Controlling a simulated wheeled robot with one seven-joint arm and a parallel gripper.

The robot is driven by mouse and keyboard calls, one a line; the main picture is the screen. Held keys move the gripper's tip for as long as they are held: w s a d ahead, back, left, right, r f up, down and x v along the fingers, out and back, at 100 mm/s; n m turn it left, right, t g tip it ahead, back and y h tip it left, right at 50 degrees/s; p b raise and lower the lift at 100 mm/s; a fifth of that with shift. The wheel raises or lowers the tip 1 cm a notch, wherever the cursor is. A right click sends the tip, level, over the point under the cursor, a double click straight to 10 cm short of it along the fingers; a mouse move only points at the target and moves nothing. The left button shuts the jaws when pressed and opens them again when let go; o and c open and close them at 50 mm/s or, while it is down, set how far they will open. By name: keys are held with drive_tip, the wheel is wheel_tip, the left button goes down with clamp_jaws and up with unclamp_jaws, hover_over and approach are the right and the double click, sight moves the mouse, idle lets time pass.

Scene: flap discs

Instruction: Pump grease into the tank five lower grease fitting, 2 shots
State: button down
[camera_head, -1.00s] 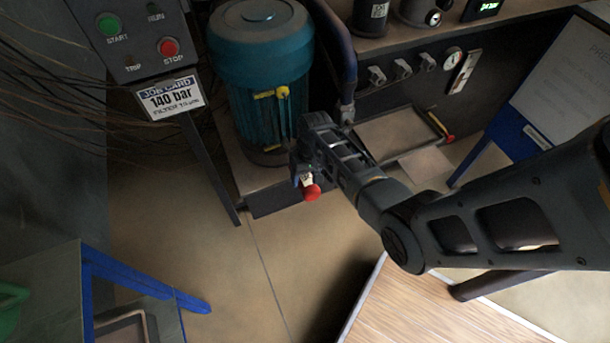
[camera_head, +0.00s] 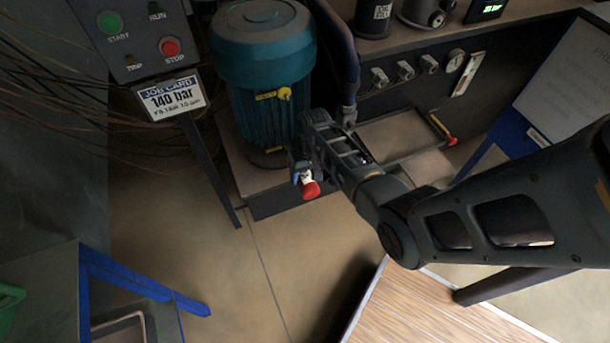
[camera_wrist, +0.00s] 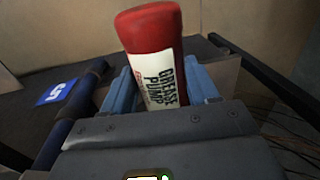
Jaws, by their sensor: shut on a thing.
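The grease pump (camera_wrist: 158,65) is a red cylinder with a white label reading GREASE PUMP. It stands between the blue fingers of my gripper (camera_wrist: 163,92) in the wrist view, and the gripper is shut on it. In the head view my gripper (camera_head: 304,172) holds the pump (camera_head: 311,190) with its red end toward the camera, in front of the teal motor's base. A blue tag with a white 5 (camera_wrist: 57,92) shows at the left of the wrist view. I cannot make out the lower grease fitting or the pump's nozzle.
A teal motor (camera_head: 262,70) with a yellow label and knob stands behind the gripper. A control panel (camera_head: 142,35) with a 140 bar job card is at upper left. A bench with valves (camera_head: 405,72) is at upper right.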

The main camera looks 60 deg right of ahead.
drive_tip(key=shift+w+d+r, duration=0.15)
drive_tip(key=shift+w+d, duration=0.2)
drive_tip(key=shift+w, duration=0.15)
drive_tip(key=shift+s+a+p, duration=0.4)
drive_tip(key=shift+s+p, duration=0.1)
drive_tip(key=shift+s, duration=0.05)
drive_tip(key=shift+s+a, duration=0.1)
drive_tip(key=shift+s, duration=0.05)
drive_tip(key=shift+p, duration=0.3)
idle(1.8)
drive_tip(key=shift+s+a+p, duration=0.6)
drive_tip(key=shift+s+p, duration=0.25)
drive_tip(key=s+a+p, duration=0.4)
drive_tip(key=s, duration=0.2)
idle(0.6)
